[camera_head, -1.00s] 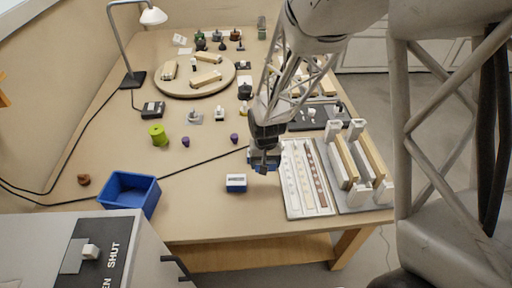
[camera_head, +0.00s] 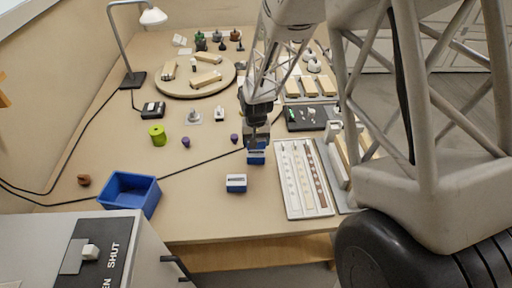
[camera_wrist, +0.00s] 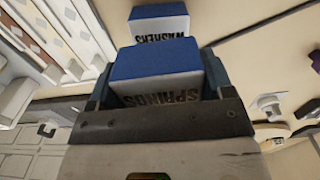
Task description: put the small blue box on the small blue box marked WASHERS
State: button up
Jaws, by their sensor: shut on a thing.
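My gripper (camera_head: 257,145) is shut on a small box with a blue top and pale sides. The held box (camera_head: 256,157) reads SPRINGS in the wrist view (camera_wrist: 155,68), where its blue top lies between the two fingers. The small blue box marked WASHERS (camera_wrist: 158,22) shows beyond it in the wrist view, apart from it. In the head view the WASHERS box (camera_head: 236,183) stands on the bench, nearer the front and left of the held box. I cannot tell exactly how high the held box is above the bench.
A blue open bin (camera_head: 130,191) stands at the left front. A white tray with strips (camera_head: 300,180) lies to the right of the boxes. A black cable (camera_head: 205,160) runs across the bench. A lime cylinder (camera_head: 157,135) and small purple pieces are farther left.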

aim_at(256, 152)
jog(key=shift+f, duration=1.75)
jog(key=shift+f, duration=0.15)
jog(key=o, duration=1)
notch_tip(256, 152, up, 12)
jog(key=shift+r, duration=0.1)
